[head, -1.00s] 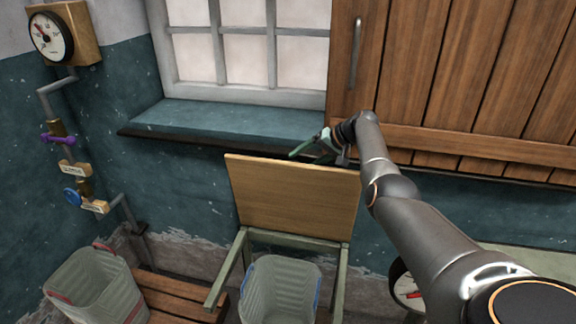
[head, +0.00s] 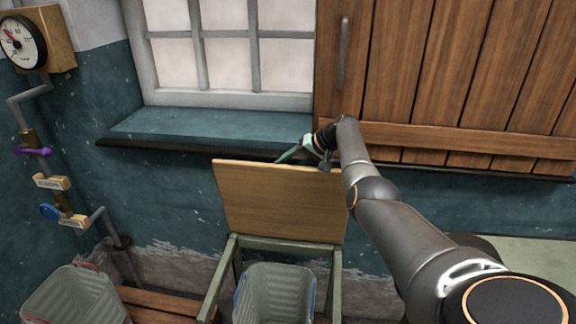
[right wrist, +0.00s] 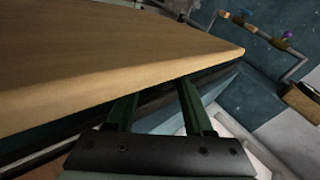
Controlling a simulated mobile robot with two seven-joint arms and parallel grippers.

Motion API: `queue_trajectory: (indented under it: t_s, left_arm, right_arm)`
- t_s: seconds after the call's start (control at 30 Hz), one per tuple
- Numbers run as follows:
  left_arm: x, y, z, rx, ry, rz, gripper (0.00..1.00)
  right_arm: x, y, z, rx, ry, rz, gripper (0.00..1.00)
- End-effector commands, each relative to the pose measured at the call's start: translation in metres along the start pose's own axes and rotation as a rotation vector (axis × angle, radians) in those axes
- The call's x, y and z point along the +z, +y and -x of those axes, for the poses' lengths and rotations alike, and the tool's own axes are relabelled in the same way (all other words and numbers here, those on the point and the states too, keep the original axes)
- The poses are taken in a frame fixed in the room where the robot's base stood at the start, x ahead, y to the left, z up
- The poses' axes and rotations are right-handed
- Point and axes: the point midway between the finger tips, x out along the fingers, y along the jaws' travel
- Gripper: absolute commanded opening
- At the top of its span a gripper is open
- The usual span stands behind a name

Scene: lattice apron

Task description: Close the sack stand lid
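The sack stand lid (head: 280,200) is a flat wooden board, raised and leaning near upright at the back of the green stand frame (head: 222,278). A grey ribbed bin (head: 275,295) sits inside the frame. My right gripper (head: 285,155) is at the lid's top edge, towards its right half, with its green fingers pointing left. In the right wrist view the two fingers (right wrist: 158,108) are spread with nothing between them. The lid's edge (right wrist: 150,85) crosses just beyond or over the fingertips; I cannot tell whether they touch. My left gripper is out of view.
A teal window sill (head: 210,130) juts out behind the lid. A wooden plank cabinet (head: 440,80) hangs above right, close to my right arm. Pipes with valves (head: 50,182) and a gauge (head: 22,42) are on the left wall. Another bin (head: 75,298) stands lower left.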

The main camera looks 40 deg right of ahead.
Motion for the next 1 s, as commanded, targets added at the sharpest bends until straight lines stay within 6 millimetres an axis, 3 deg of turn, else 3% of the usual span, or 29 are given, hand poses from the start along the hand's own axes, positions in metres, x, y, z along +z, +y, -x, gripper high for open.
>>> queue_trajectory:
  t_s: [0.07, 0.43, 1.0]
  left_arm:
    - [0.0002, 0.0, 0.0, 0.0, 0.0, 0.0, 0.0]
    - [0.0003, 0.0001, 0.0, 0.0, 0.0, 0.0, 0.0]
    - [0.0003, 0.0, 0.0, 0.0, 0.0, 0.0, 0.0]
  right_arm:
    - [0.0, -0.0001, -0.0001, 0.0, 0.0, 0.0, 0.42]
    - [0.0003, 0.0005, -0.0002, 0.001, -0.001, 0.0, 0.0]
    - [0.0006, 0.0011, -0.0005, 0.003, -0.001, 0.0, 0.0]
